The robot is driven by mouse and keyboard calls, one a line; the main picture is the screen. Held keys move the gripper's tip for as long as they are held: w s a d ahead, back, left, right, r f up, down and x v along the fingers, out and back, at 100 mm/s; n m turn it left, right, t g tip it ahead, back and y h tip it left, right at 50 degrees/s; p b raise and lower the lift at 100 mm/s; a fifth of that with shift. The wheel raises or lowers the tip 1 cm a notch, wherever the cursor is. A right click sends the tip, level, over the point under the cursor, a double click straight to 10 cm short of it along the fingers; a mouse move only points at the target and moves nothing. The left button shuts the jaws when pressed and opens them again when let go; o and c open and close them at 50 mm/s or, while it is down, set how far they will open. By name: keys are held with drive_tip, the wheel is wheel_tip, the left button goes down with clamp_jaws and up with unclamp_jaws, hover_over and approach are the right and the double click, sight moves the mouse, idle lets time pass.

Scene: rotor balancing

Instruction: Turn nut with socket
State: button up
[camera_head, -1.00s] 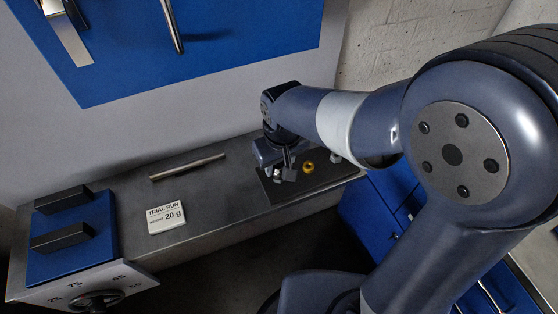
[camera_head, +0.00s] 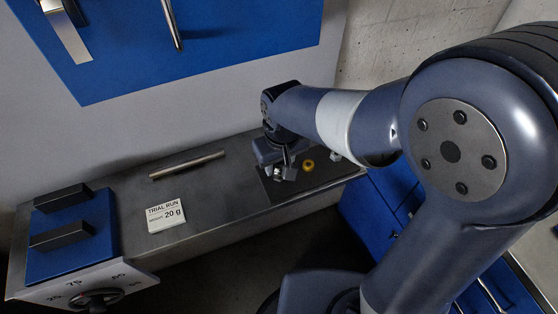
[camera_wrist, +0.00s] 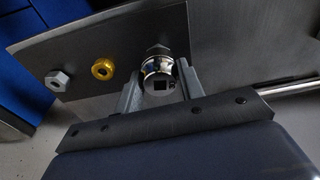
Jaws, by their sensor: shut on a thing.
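My gripper (camera_wrist: 160,76) is shut on a shiny chrome socket (camera_wrist: 157,84), whose end with a square hole faces the wrist camera. A dark grey hex nut (camera_wrist: 158,51) shows just beyond the socket; I cannot tell whether the socket sits over any of it. A yellow ring-shaped nut (camera_wrist: 103,68) and a silver hex nut (camera_wrist: 58,81) stand apart to the left on a dark plate (camera_wrist: 100,37). In the head view my gripper (camera_head: 284,174) is low over that plate, left of the yellow nut (camera_head: 308,165) and the silver nut (camera_head: 335,156). The gripper partly hides the socket there.
A metal rod (camera_head: 187,166) lies on the grey bench (camera_head: 215,196). A white card (camera_head: 166,217) reads "TRIAL RUN" and "20 g". A blue block with dark bars (camera_head: 72,259) stands at the bench's left end, above a dial (camera_head: 97,300). Blue drawers (camera_head: 372,215) are below right.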

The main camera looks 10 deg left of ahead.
drive_tip(key=shift+f+b, duration=0.6)
drive_tip(key=shift+f, duration=0.25)
idle(0.3)
drive_tip(key=m, duration=0.4)
drive_tip(key=m+h, duration=0.1)
drive_tip(key=m, duration=0.3)
drive_tip(key=shift+m, duration=0.4)
drive_tip(key=m, duration=0.4)
drive_tip(key=shift+b, duration=0.35)
drive_tip(key=m, duration=0.4)
drive_tip(key=shift+f+h, duration=0.1)
drive_tip(key=shift+h, duration=0.3)
drive_tip(key=shift+m, duration=0.8)
